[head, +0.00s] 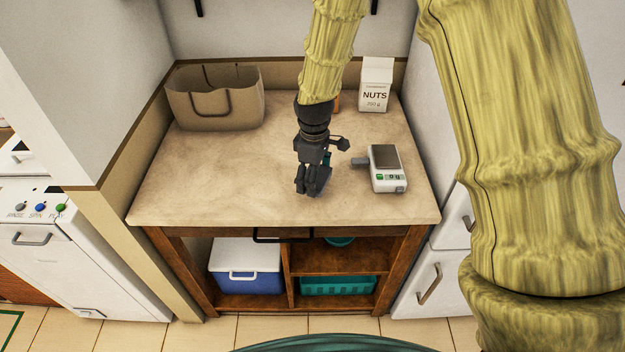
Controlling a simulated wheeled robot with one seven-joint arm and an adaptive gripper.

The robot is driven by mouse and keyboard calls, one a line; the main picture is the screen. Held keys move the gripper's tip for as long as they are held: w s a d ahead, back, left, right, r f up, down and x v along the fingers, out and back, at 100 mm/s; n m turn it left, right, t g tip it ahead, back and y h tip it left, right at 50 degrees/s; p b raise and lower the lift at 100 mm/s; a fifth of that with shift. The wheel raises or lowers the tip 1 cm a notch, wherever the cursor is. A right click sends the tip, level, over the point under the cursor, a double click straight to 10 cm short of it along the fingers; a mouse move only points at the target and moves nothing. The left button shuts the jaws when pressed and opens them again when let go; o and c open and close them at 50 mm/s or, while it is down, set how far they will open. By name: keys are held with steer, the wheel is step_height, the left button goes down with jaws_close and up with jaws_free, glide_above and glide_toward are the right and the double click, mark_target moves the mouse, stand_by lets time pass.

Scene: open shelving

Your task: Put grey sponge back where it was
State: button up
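My gripper (311,188) is above or at the middle of the countertop (225,180), pointing down. Its dark fingers look close together, but I cannot tell whether they are open or shut, or whether they hold anything. A small grey block (360,162) shows between my gripper and the kitchen scale, at the scale's left side; it may be the grey sponge, but it is too small to be sure. A bit of teal (327,158) shows behind my gripper, mostly hidden by it.
A white kitchen scale (388,182) stands right of my gripper. A carton of nuts (376,84) stands at the back right, with an orange item partly hidden beside it. A beige bag (215,110) is at the back left. Below are a blue cooler (246,284) and a teal basket (338,286). The counter's front left is clear.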

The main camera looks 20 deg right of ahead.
steer(key=shift+w, duration=0.3)
steer(key=shift+f+p, duration=0.7)
steer(key=shift+f, duration=1.1)
steer(key=shift+f, duration=0.15)
steer(key=o, duration=0.9)
steer(key=shift+o, duration=0.2)
steer(key=shift+r+b, duration=1.55)
steer(key=shift+r, duration=4.65)
